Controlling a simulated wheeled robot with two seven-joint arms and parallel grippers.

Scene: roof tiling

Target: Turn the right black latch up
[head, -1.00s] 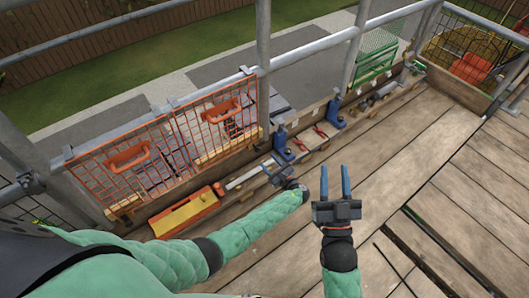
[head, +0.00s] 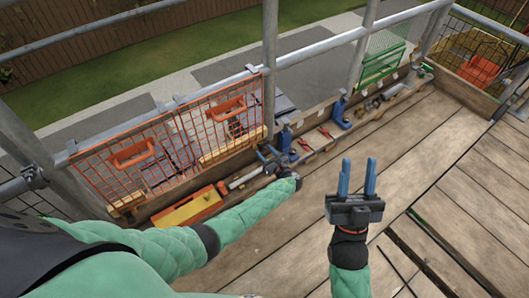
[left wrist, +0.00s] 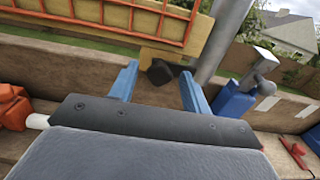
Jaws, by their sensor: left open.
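The black latch (left wrist: 160,72) is a small dark block on the yellowish wooden bar below the orange mesh, in the left wrist view. It sits between the blue fingers of my left gripper (left wrist: 157,80), which is open. I cannot tell whether either finger touches it. In the head view my left gripper (head: 267,155) is at the lower right end of the right orange mesh panel (head: 222,122), and the latch there is hidden or too small to tell. My right gripper (head: 358,166) is open and empty above the deck planks.
A yellow and orange box (head: 190,208) lies on the deck left of my left gripper. Blue stands (head: 341,114) and red-handled tools (head: 325,132) lie along the toe board. A grey post (head: 270,70) rises beside the mesh. The deck has a gap (head: 425,235) at right.

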